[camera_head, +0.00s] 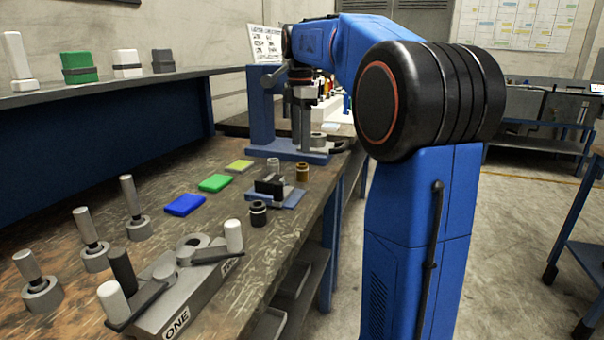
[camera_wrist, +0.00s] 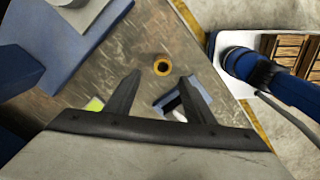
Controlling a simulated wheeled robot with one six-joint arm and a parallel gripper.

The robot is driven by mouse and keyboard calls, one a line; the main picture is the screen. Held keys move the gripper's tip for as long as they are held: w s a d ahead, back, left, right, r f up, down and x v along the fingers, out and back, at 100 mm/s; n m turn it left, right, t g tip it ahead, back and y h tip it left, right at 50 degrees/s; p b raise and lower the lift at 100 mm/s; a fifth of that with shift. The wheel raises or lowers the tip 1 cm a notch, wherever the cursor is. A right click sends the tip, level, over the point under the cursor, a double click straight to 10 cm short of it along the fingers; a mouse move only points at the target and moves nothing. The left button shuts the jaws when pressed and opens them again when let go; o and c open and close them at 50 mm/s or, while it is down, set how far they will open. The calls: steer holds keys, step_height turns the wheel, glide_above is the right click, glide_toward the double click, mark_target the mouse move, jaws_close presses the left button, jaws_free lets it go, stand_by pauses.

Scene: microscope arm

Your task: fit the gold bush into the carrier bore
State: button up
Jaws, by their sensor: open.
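The gold bush (camera_head: 302,172) stands upright on the bench, just in front of the blue press-like stand. In the wrist view the bush (camera_wrist: 162,67) shows from above as a gold ring with a dark hole. My gripper (camera_wrist: 160,76) is open and empty, its fingertips to either side of the line to the bush; the height between them is hard to judge. A blue plate with a black block (camera_head: 268,185) lies beside the bush; the plate (camera_wrist: 198,92) is partly hidden by the right finger in the wrist view. I cannot tell which part is the carrier, and no bore is clear.
The blue stand (camera_head: 262,112) rises behind the bush. A grey cylinder (camera_head: 273,164) and a black-banded cylinder (camera_head: 258,214) stand near the plate. Blue (camera_head: 185,205), green (camera_head: 215,183) and yellow pads lie left. A grey block marked ONE (camera_head: 170,308) is in front.

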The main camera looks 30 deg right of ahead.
mark_target(302, 164)
steer(key=shift+s+d+f, duration=0.1)
steer(key=shift+s+f, duration=0.05)
steer(key=shift+f, duration=1.7)
steer(key=shift+s+d+f, duration=0.1)
steer(key=shift+s+f, duration=0.05)
steer(key=shift+f, duration=1.7)
jaws_close()
steer(key=shift+r, duration=0.1)
